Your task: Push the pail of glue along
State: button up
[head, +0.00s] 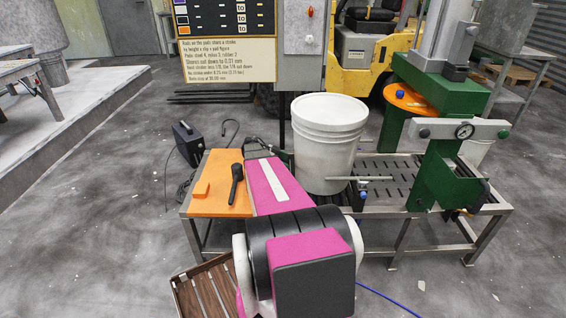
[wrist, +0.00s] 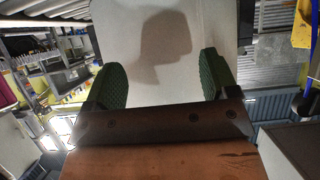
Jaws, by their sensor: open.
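A white pail (head: 326,145) with a ribbed band below its rim stands upright on the slotted metal bench, left of the green press (head: 440,150). In the wrist view the pail's pale wall (wrist: 165,50) fills the middle, with a dark shadow on it. My gripper (wrist: 166,85) is open, its two green-padded fingers spread apart in front of the pail wall. Whether the fingers touch the wall I cannot tell. In the head view my pink arm reaches toward the pail's left side, and the fingers are hidden there.
The slotted bench top (head: 395,170) runs from the pail to the press. A thin rod on a post (head: 362,190) stands at the pail's front. An orange board (head: 218,185) holds a black-handled tool (head: 236,180). A slatted wooden crate (head: 205,298) lies low in front.

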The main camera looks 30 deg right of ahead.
jog(key=shift+s+d, duration=0.7)
jog(key=shift+d, duration=0.45)
jog(key=shift+s+d, duration=0.7)
jog(key=shift+d, duration=0.4)
jog(key=shift+s+d, duration=0.7)
jog(key=shift+d, duration=0.55)
jog(key=shift+s+d, duration=0.7)
jog(key=shift+d, duration=0.4)
jog(key=shift+s+d, duration=0.7)
jog(key=shift+d, duration=0.45)
jog(key=shift+s+d, duration=0.7)
jog(key=shift+d, duration=0.5)
jog(key=shift+s+d, duration=0.7)
jog(key=shift+d, duration=0.4)
jog(key=shift+s+d, duration=0.7)
jog(key=shift+d, duration=0.4)
jog(key=shift+s+d, duration=0.7)
jog(key=shift+d, duration=0.4)
jog(key=s+d, duration=0.4)
jog(key=d, duration=0.2)
jog(key=shift+d, duration=0.4)
jog(key=shift+s+d, duration=0.15)
jog(key=shift+s, duration=0.05)
